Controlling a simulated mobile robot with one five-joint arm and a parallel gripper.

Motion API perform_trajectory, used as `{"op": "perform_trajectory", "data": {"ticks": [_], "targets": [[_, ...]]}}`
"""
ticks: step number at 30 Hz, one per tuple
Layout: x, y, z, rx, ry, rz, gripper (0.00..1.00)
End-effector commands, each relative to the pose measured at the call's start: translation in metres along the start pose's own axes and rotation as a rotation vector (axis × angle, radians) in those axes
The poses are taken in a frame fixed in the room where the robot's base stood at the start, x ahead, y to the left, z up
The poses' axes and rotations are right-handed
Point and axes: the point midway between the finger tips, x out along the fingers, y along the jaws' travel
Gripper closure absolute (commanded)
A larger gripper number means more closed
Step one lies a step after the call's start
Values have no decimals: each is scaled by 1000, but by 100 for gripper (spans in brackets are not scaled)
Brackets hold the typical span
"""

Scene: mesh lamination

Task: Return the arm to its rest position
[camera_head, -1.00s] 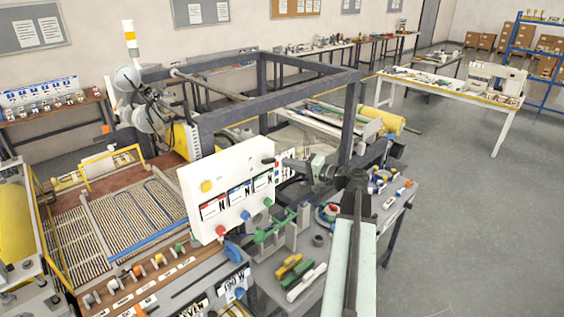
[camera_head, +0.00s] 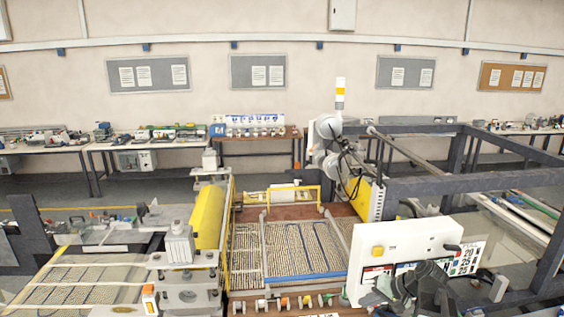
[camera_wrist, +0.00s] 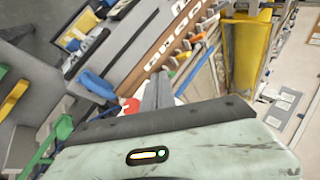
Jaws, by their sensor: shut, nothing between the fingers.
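My gripper (camera_wrist: 158,78) shows in the wrist view as narrow grey fingers beyond a pale green, worn housing. The fingers are together with nothing between them. A dark grey part of my arm (camera_head: 432,287) shows at the lower right of the head view, in front of the white control panel (camera_head: 388,247). The rest of my arm is out of that view. In the wrist view, the fingers point toward the long board with a brown strip (camera_wrist: 157,57); I cannot tell how far apart they are.
A yellow roller (camera_head: 208,218) and a bed of mesh (camera_head: 304,248) lie left of the panel. A dark frame (camera_head: 430,186) stands at right. In the wrist view, a blue handle (camera_wrist: 98,84) and green and yellow parts (camera_wrist: 14,98) sit at left, near the housing.

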Motion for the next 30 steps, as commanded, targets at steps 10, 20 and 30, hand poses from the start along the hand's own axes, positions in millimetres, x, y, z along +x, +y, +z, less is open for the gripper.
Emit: {"op": "perform_trajectory", "data": {"ticks": [10, 20, 30], "targets": [[70, -38, 106, -324, -255, 499, 100], [136, 14, 140, -375, -292, 600, 100], [220, 88, 176, -364, -330, 606, 100]]}}
